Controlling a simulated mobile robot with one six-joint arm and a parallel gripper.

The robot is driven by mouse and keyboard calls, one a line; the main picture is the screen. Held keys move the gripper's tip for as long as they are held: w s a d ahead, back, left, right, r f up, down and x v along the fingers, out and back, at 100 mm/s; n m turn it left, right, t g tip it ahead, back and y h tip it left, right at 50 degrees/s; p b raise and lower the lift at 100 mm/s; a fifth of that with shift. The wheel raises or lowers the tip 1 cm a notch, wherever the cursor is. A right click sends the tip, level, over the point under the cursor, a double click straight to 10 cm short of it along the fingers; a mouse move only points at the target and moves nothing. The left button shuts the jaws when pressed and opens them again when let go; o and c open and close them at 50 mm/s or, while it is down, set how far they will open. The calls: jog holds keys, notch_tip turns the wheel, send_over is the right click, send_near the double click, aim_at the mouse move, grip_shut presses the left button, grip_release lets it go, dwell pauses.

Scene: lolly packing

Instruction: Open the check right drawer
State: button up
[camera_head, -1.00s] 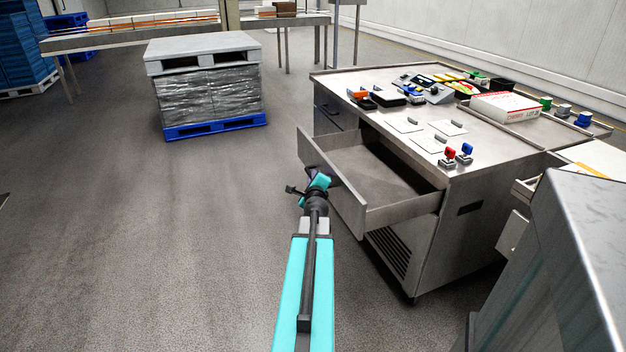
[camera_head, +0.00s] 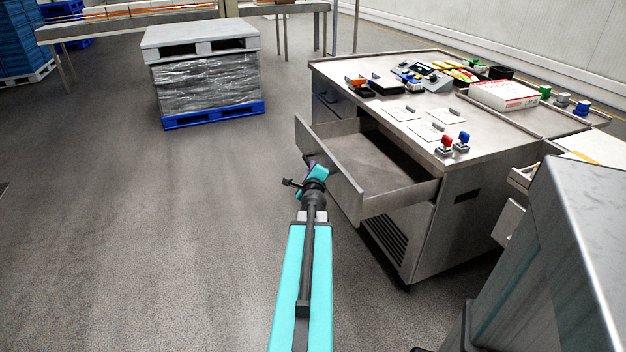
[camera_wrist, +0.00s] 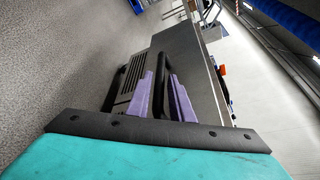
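The drawer (camera_head: 330,172) is in the left end of the metal workbench (camera_head: 465,215). It stands well out from the cabinet, and its visible inside looks empty. My gripper (camera_head: 310,172) is at the outer face of the drawer front in the head view. In the wrist view, its two purple fingers (camera_wrist: 164,97) lie on either side of a black bar handle (camera_wrist: 162,70) and appear closed on it. The handle is mostly hidden by my gripper in the head view.
Red and blue stamps (camera_head: 453,144), white cards and a white box (camera_head: 503,95) are on the benchtop. A wrapped pallet stack (camera_head: 205,88) stands on the floor at the back left. A grey metal cabinet (camera_head: 570,255) is close at the right. The floor left of my arm is clear.

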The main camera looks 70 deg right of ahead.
jog(key=s+a, duration=0.1)
jog(key=s+a+r, duration=0.1)
jog(key=a, duration=0.1)
jog(key=shift+s, duration=0.35)
jog(key=shift+a+p, duration=0.15)
jog(key=shift+p, duration=0.15)
